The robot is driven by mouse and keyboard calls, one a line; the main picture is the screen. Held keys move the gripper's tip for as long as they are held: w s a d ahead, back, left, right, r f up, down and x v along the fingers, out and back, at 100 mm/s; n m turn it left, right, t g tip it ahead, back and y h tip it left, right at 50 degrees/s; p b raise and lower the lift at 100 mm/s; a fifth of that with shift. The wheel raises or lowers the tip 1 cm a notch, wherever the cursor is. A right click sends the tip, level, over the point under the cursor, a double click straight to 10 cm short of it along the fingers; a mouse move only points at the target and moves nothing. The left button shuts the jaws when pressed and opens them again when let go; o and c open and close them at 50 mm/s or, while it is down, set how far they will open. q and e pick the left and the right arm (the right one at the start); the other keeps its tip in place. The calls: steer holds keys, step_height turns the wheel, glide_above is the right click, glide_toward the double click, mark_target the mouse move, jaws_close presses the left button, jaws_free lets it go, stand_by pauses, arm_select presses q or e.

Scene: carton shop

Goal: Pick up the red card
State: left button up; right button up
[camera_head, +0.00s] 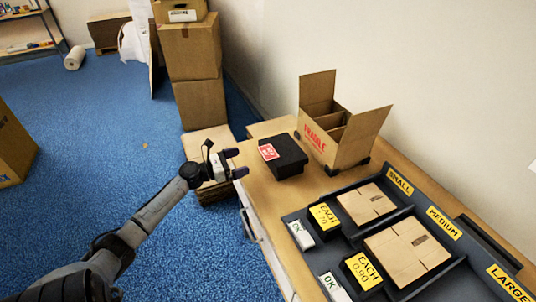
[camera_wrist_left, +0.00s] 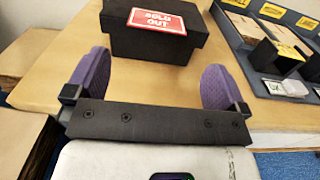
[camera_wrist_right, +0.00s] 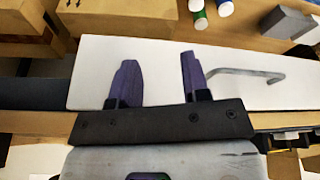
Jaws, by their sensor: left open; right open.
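The red card (camera_head: 268,152) lies on top of a black box (camera_head: 288,160) on the wooden table, at the box's left edge. In the left wrist view the card (camera_wrist_left: 157,20) reads "SOLD OUT" and lies on the lid of the black box (camera_wrist_left: 140,47), just beyond the fingers. My left gripper (camera_head: 236,163) is open and empty, to the left of the card and apart from it. Its purple fingertips (camera_wrist_left: 153,78) frame the near side of the box in the left wrist view. My right gripper (camera_wrist_right: 158,80) is open and empty in front of a white drawer front with a grey handle (camera_wrist_right: 245,74).
An open carton marked "FRAGILE" (camera_head: 335,132) stands behind the black box. A dark tray (camera_head: 425,218) with flat cartons and yellow price cards fills the table's right side. Stacked cartons (camera_head: 190,60) stand on the floor behind. Bare table lies in front of the black box.

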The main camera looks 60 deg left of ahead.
mark_target(268, 152)
arm_select(q)
steer(key=w, duration=0.2)
steer(key=shift+w+d, duration=0.25)
steer(key=shift+w, duration=0.05)
steer(key=shift+w+f+b, duration=0.1)
steer(key=shift+w+b, duration=0.2)
steer(key=shift+w+d+b, duration=0.15)
steer(key=shift+w+b, duration=0.25)
steer(key=shift+w, duration=0.8)
steer(key=shift+w+d+b, duration=0.15)
steer(key=shift+w+b, duration=0.2)
steer(key=shift+w, duration=0.8)
steer(key=shift+f, duration=0.1)
steer(key=shift+c, duration=0.4)
steer(key=c, duration=0.6)
